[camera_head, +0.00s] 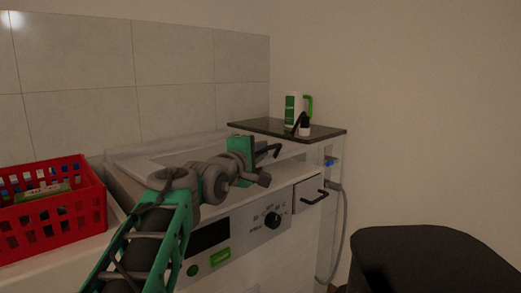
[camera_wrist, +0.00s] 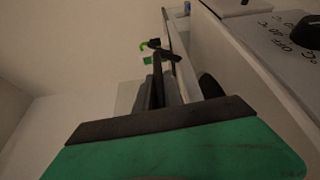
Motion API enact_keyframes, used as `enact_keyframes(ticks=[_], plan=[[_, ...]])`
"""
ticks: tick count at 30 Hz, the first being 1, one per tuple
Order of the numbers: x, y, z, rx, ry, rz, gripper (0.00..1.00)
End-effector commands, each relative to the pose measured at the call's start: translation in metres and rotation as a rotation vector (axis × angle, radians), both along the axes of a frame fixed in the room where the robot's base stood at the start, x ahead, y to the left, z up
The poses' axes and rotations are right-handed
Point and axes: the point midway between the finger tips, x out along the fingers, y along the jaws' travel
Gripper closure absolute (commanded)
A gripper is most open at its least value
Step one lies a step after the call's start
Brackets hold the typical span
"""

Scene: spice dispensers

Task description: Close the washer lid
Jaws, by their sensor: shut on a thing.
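The white washer (camera_head: 240,245) stands against the tiled wall, its control panel and round knob (camera_head: 272,220) facing front. Its top and pale lid (camera_head: 150,160) lie behind my arm, and the arm hides much of them. How far the lid is open cannot be told. My gripper (camera_head: 268,164) is over the washer's top edge, near the black-handled drawer (camera_head: 311,195). In the wrist view my dark fingers (camera_wrist: 183,85) stand apart around a greyish thing, which seems to be the lid's edge. The contact itself is dim and partly hidden.
A red basket (camera_head: 50,228) stands at the left. A dark shelf (camera_head: 270,126) at the right of the washer bears a white-and-green bottle (camera_head: 293,107) and a small white-and-black container (camera_head: 304,128). A grey hose (camera_head: 342,225) hangs at the right side.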

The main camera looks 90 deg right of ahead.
Motion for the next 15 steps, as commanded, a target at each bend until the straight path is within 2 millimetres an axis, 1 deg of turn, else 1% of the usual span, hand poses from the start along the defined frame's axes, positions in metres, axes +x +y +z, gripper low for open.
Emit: enact_keyframes(ticks=[10,11,15], plan=[[-0.0006,0.0005,0.001,-0.002,0.001,-0.002,1.0],[-0.0007,0.0004,0.001,-0.002,0.001,-0.002,0.85],[-0.0004,0.0004,0.0011,-0.003,0.001,-0.001,0.73]])
